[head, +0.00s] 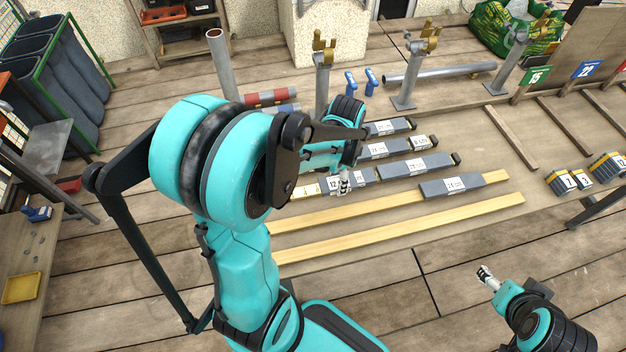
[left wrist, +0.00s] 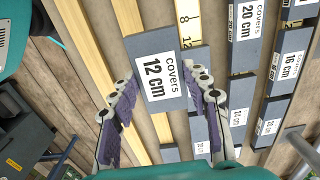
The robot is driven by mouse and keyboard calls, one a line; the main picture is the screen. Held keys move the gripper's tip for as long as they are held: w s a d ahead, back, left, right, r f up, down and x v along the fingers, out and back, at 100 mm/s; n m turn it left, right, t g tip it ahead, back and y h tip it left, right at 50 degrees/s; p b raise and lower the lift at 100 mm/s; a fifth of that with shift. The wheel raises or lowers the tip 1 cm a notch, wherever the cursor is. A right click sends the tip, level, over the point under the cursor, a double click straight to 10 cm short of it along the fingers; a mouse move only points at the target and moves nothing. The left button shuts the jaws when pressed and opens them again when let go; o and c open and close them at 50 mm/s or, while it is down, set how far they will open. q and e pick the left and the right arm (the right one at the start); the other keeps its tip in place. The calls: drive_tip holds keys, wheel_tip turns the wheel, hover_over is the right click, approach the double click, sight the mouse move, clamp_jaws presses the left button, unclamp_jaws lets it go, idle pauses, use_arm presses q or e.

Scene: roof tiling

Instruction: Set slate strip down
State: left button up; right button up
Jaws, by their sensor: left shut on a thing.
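My left gripper (head: 343,183) is shut on a dark grey slate strip (left wrist: 153,72) whose white label reads "covers 12 cm". The strip lies between the finger pads in the left wrist view and is mostly hidden by my gripper in the head view. A yellow rule (left wrist: 188,22) shows beside the strip's far end. I cannot tell whether the strip touches the surface under it. My right gripper (head: 487,275) is low at the right, apart from the slates, and its fingers are too small to judge.
Several labelled slate strips lie nearby, including a 20 cm one (left wrist: 245,28) and a 16 cm one (left wrist: 289,65). Two pale wooden battens run across, the front one (head: 410,225) bare. Metal posts (head: 323,80) stand behind. Numbered slate stacks (head: 562,183) sit at the right.

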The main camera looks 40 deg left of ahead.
use_arm(q)
drive_tip(key=b, duration=0.2)
hover_over(311, 190)
drive_tip(key=d, duration=0.1)
drive_tip(key=f, duration=0.5)
drive_tip(key=shift+w, duration=0.2)
drive_tip(key=shift+s+a+f, duration=0.15)
drive_tip(key=shift+a+f, duration=0.05)
drive_tip(key=shift+a, duration=0.35)
drive_tip(key=shift+f+b, duration=1.15)
drive_tip(key=shift+f, duration=0.8)
drive_tip(key=shift+f, duration=0.15)
drive_tip(key=o, duration=1.3)
drive_tip(key=shift+c, duration=0.2)
